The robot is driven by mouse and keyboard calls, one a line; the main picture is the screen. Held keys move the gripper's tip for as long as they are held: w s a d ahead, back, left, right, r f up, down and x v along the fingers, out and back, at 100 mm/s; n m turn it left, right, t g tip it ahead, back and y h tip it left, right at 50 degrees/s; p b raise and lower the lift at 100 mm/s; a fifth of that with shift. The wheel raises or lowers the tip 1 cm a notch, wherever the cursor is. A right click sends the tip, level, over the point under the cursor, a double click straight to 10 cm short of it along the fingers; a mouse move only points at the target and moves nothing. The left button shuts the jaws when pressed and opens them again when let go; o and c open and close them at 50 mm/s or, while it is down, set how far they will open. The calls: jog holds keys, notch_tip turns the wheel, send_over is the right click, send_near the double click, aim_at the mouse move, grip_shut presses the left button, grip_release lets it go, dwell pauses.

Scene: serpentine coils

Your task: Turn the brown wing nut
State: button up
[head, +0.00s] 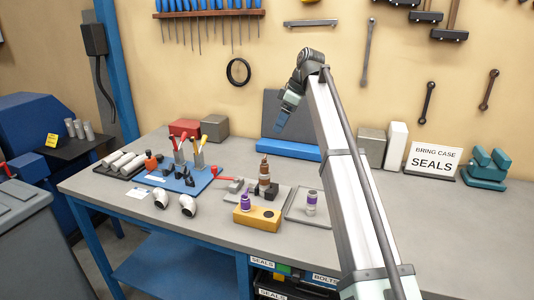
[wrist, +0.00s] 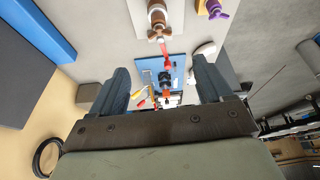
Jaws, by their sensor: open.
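The brown wing nut (head: 264,161) tops a brown upright fitting (head: 264,180) on a light plate in the middle of the bench. In the wrist view the brown wing nut (wrist: 159,33) shows at the top centre, beyond the fingertips. My gripper (head: 281,122) is raised above the back of the bench, well above the fitting and apart from it. In the wrist view my gripper's fingers (wrist: 163,75) are wide apart with nothing held between them.
An orange block (head: 258,218) with a purple fitting (head: 245,202) stands in front of the brown fitting. A purple-topped piece (head: 311,203) stands on a tray to the right. A blue mat (head: 175,182) with tools lies left.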

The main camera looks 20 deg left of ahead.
aim_at(265, 156)
jog(key=x, duration=1.3)
jog(key=shift+f, duration=0.2)
jog(key=c, duration=1.1)
